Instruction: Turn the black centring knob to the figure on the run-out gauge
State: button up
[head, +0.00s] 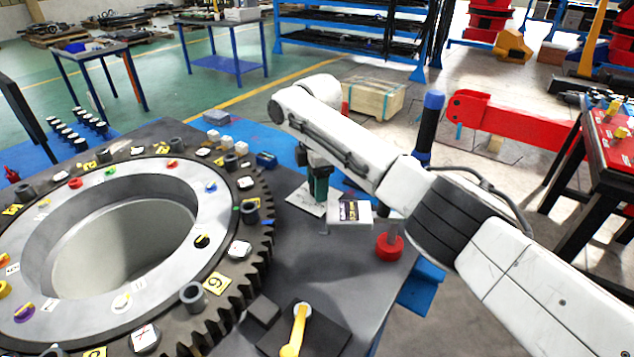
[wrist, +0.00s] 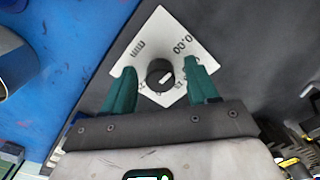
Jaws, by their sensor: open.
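The black centring knob (wrist: 157,72) sits on a white plate (wrist: 158,28) printed with "0.00", "mm" and small scale figures, partly covered by my fingers. The knob's white pointer mark slants to the upper right in the wrist view. My gripper (wrist: 160,76) is open, with one green finger on each side of the knob and a gap showing at both sides. In the head view my gripper (head: 319,193) points down over the white plate (head: 299,201), and the knob is hidden. A small box with a dark display (head: 350,211) stands beside it; its figure is too small to read.
A large toothed ring (head: 262,225) with coloured pegs and numbered tags fills the left of the dark table. A red knob (head: 389,246) stands near the table's right edge. A yellow-handled lever (head: 296,335) is at the front.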

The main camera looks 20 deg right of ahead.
jog(key=shift+c, duration=0.2)
jog(key=c, duration=1)
jog(key=shift+r+m+p, duration=0.1)
jog(key=shift+m+p, duration=0.2)
jog(key=shift+p, duration=0.05)
jog(key=shift+a+r+m+p, duration=0.1)
jog(key=shift+m+p, duration=0.75)
jog(key=shift+m, duration=0.05)
jog(key=m+p, duration=0.2)
jog(key=m, duration=0.3)
jog(key=shift+m, duration=0.3)
jog(key=m+p, duration=0.1)
jog(key=m, duration=0.3)
jog(key=shift+s, duration=0.1)
jog(key=m, duration=0.5)
jog(key=shift+p, duration=0.3)
jog(key=shift+m, duration=0.5)
